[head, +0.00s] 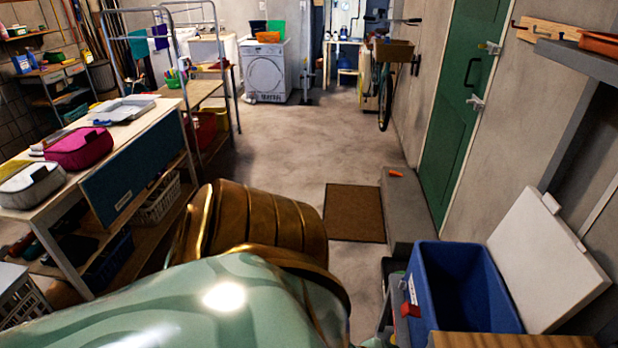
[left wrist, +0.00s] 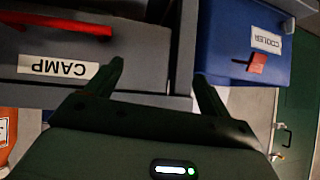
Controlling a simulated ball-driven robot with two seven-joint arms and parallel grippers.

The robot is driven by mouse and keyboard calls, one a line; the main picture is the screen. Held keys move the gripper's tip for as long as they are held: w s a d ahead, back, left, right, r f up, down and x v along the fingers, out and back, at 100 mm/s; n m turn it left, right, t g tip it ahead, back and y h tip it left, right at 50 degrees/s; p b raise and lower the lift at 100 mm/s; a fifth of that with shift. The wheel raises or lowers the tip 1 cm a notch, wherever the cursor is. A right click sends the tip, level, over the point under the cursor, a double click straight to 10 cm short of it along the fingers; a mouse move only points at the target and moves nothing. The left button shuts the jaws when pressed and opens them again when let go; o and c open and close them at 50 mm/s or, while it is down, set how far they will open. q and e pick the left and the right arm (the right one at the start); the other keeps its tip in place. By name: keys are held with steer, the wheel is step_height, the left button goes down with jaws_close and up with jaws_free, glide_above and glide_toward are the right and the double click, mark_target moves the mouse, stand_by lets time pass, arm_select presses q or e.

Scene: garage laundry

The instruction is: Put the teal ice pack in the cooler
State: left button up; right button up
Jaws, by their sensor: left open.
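The blue cooler (head: 462,285) stands at the lower right of the head view, with its white lid (head: 548,262) swung open to the right. Its labelled wall and red latch show upside down at the upper right of the left wrist view (left wrist: 225,55). My left gripper (left wrist: 158,70) is open and empty, with its fingers near the grey edge between the cooler and a grey box. My left arm fills the lower foreground of the head view, where its gripper cannot be made out. I cannot pick out the teal ice pack in either view. My right gripper is not in view.
The grey box labelled CAMP (left wrist: 125,50) has a red bar across it. A workbench (head: 140,125) with a magenta bag (head: 78,148) stands on the left. A brown mat (head: 354,212) lies on open floor before a green door (head: 466,100).

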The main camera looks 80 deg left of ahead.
arm_select(q)
steer(key=s+a+f+g+y, duration=0.1)
steer(key=s+f+g, duration=0.3)
steer(key=s+f, duration=0.8)
steer(key=s+d+f+g, duration=0.2)
steer(key=s+f, duration=0.3)
steer(key=s, duration=0.3)
steer(key=s+d+f+g, duration=0.3)
steer(key=s+f, duration=0.3)
steer(key=s, duration=0.2)
steer(key=shift+d+f+m+y, duration=0.3)
steer(key=shift+d, duration=0.05)
